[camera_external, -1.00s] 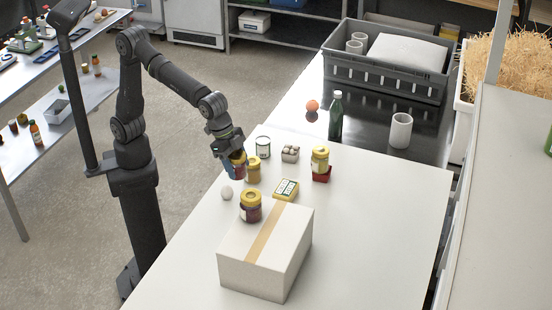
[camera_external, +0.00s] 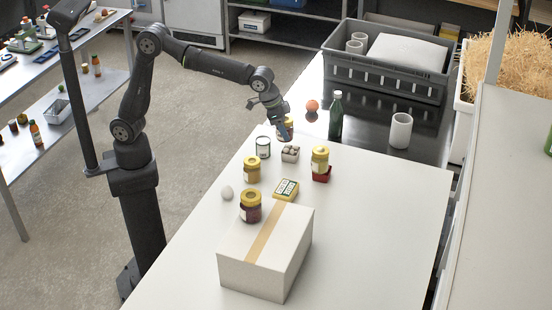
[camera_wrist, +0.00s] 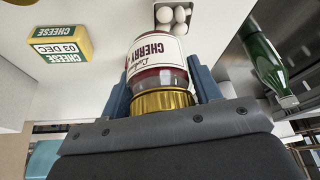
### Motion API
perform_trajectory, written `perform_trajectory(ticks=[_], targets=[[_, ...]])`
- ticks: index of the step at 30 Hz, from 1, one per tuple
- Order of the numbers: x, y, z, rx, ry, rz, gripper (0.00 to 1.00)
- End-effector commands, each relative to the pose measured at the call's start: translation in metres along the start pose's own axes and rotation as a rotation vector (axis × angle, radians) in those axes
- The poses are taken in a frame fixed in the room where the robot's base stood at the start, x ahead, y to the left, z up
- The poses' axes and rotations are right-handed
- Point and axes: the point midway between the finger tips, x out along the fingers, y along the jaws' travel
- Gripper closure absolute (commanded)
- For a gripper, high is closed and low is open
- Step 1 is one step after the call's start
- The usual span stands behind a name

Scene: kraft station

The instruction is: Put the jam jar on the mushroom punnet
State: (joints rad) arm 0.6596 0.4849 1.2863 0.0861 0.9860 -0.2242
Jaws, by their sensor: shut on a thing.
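The jam jar, with a gold lid, dark red contents and a white "CHERRY" label, is held between the fingers of my gripper (camera_external: 284,131). In the wrist view the jar (camera_wrist: 157,60) sits between the two blue-grey fingers (camera_wrist: 160,90), its lid towards the gripper body. The mushroom punnet (camera_external: 290,154), a small grey tray of white round pieces, stands on the white table. My gripper and jar are above and slightly behind it in the external picture. The punnet (camera_wrist: 172,29) also shows just beyond the jar in the wrist view; the jar looks apart from it.
A white and green tin (camera_external: 263,147) stands left of the punnet. A yellow-lidded jar (camera_external: 320,158) on a red container stands right. A green bottle (camera_external: 336,115) stands behind.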

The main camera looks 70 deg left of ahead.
Motion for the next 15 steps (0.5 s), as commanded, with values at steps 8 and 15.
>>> perform_trajectory(ticks=[8,15], targets=[[0.026,-0.027,-0.011,0.0,0.002,0.001,0.77],[0.049,-0.028,-0.002,0.002,0.0,0.001,0.77]])
